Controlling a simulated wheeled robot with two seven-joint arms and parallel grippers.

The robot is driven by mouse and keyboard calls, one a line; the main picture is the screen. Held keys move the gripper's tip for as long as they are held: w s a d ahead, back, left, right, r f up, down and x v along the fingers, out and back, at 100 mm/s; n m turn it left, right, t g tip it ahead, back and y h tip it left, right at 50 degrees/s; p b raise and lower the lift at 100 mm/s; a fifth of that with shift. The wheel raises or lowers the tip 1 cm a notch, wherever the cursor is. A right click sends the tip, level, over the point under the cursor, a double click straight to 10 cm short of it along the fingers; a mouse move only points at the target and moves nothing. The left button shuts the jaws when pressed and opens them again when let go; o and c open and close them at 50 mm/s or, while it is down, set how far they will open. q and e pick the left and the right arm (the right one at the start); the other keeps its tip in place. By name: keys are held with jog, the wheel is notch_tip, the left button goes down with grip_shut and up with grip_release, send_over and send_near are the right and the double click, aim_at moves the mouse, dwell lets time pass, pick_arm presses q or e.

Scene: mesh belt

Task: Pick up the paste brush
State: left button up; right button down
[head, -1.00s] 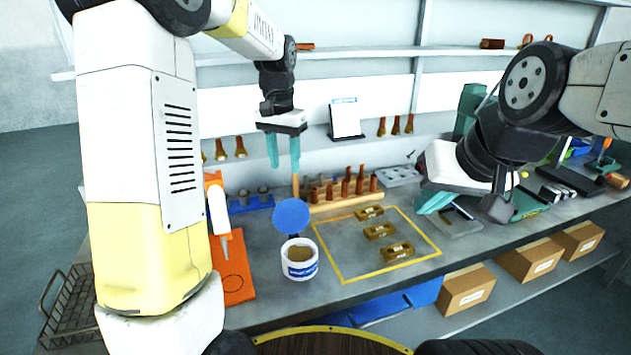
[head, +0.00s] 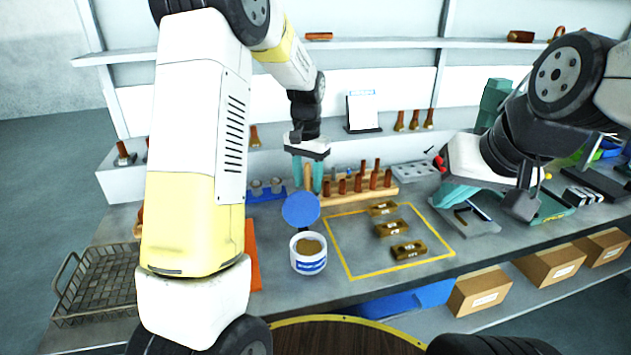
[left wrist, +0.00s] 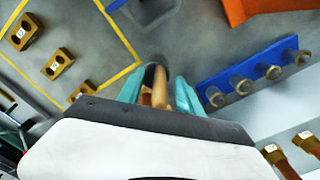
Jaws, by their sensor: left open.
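The paste brush shows as an upright wooden handle (head: 308,176) behind the blue disc and the paste pot. In the left wrist view the handle (left wrist: 160,88) stands between the two teal fingers, with a dark part beyond it. My left gripper (head: 307,175) points down around the handle and is open; I cannot tell whether a finger touches it. The brush's lower end is hidden in the head view. The white paste pot (head: 309,265) holds brown paste, with a blue disc (head: 300,210) above its rim. My right gripper (head: 458,194) is over the bench at right, its fingertips partly hidden.
A wooden rack (head: 350,197) of several brown-handled tools stands just right of the left gripper. A blue holder (head: 268,195) with grey pegs is on its left. Several brass blocks (head: 394,229) lie inside a yellow outline. A wire basket (head: 100,282) is at left.

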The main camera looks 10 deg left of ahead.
pick_arm(q)
grip_shut()
notch_tip(320, 180, up, 10)
jog(key=shift+r, duration=0.1)
dwell(0.6)
